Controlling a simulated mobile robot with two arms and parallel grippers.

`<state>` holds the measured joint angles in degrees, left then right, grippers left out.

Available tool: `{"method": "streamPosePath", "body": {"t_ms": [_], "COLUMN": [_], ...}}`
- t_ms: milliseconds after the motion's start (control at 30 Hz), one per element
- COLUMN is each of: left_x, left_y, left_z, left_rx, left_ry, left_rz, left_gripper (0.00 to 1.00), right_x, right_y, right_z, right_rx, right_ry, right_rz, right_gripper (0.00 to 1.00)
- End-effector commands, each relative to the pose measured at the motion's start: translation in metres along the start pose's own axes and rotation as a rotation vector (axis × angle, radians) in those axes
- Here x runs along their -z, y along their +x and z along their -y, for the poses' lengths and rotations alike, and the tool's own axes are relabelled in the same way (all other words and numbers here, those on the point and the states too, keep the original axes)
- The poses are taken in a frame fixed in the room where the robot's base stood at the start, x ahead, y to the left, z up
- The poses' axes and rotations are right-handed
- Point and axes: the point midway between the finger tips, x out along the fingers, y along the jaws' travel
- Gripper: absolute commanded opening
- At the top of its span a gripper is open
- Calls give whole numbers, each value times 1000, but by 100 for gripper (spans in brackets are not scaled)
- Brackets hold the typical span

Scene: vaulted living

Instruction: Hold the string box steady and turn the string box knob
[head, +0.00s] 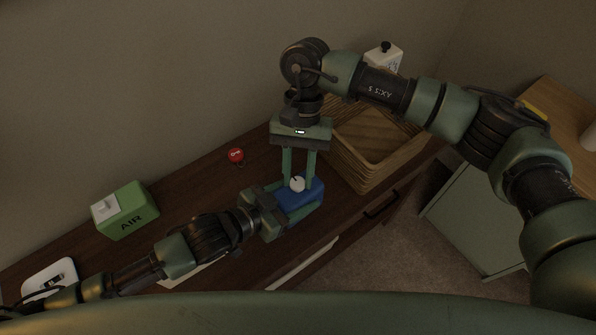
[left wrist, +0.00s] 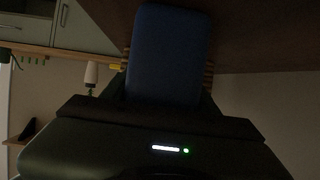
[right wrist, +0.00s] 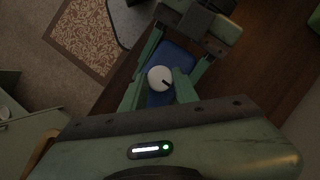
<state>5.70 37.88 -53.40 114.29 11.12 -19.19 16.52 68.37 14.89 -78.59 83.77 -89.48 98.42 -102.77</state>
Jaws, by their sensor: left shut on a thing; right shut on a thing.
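The string box is a blue box (head: 314,189) on the dark wooden cabinet top. Its white round knob (head: 297,184) with a dark mark faces up. My left gripper (head: 302,200) comes in from the left and is shut on the box's sides. The blue box fills the space between its fingers in the left wrist view (left wrist: 168,55). My right gripper (head: 298,179) points down from above and is shut on the knob. In the right wrist view the knob (right wrist: 158,78) sits between the fingertips, its dark mark toward the lower right, above the blue box (right wrist: 174,54).
A wooden basket (head: 366,170) stands close to the right of my right gripper. A green box marked AIR (head: 126,211) and a small red item (head: 236,155) are on the cabinet to the left. A white box with a black knob (head: 384,57) stands behind the basket.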

Motion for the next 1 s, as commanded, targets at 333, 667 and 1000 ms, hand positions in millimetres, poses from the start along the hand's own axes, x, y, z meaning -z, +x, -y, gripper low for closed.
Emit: {"method": "streamPosePath", "body": {"t_ms": [333, 667, 1000], "left_x": [0, 0, 0], "left_y": [0, 0, 0], "left_z": [0, 0, 0], "left_rx": [0, 0, 0], "left_ry": [-1, -1, -1], "left_rz": [0, 1, 1], "left_gripper": [12, 12, 12], "right_x": [-1, -2, -4], "right_y": [0, 0, 1], "right_z": [-3, -5, -7], "right_rx": [96, 217, 340], "right_ry": [228, 519, 816], "right_rz": [1, 1, 1], "right_gripper": [0, 0, 0]}}
